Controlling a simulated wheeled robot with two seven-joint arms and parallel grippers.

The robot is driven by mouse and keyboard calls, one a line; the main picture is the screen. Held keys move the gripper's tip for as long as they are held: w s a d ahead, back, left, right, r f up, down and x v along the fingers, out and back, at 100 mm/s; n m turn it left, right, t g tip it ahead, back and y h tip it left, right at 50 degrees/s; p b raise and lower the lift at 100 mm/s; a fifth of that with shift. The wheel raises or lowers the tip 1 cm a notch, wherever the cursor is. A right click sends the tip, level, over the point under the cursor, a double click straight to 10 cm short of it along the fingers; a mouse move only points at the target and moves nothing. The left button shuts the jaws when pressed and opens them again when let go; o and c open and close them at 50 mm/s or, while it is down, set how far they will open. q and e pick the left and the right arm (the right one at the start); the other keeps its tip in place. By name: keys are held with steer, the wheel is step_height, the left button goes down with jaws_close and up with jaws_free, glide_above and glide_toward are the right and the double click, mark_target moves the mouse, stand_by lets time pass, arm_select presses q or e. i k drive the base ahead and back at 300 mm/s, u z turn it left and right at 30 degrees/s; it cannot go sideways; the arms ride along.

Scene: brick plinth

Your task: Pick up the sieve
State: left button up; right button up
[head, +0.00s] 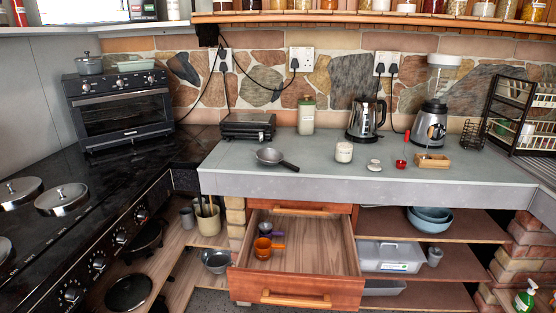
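A small round grey metal vessel (270,156) with a dark handle pointing to the lower right lies on the grey countertop (320,164). It looks like a sieve or a small pan; mesh cannot be made out at this size. Several small cups with handles, among them an orange cup (262,247), lie in the open wooden drawer (315,262) below. Neither of my grippers is in view.
A black toaster or grill (248,127) stands behind the grey vessel. A jar (344,152), a kettle (366,119), a grinder (430,125) and a dish rack (520,118) stand to the right. The drawer juts out below the counter's front edge. The counter's front left is mostly clear.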

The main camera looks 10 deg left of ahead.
mark_target(266, 155)
steer(key=z, duration=1.4)
steer(key=i, duration=2.1)
steer(key=u, duration=3.55)
steer(key=i, duration=0.55)
steer(key=z, duration=0.1)
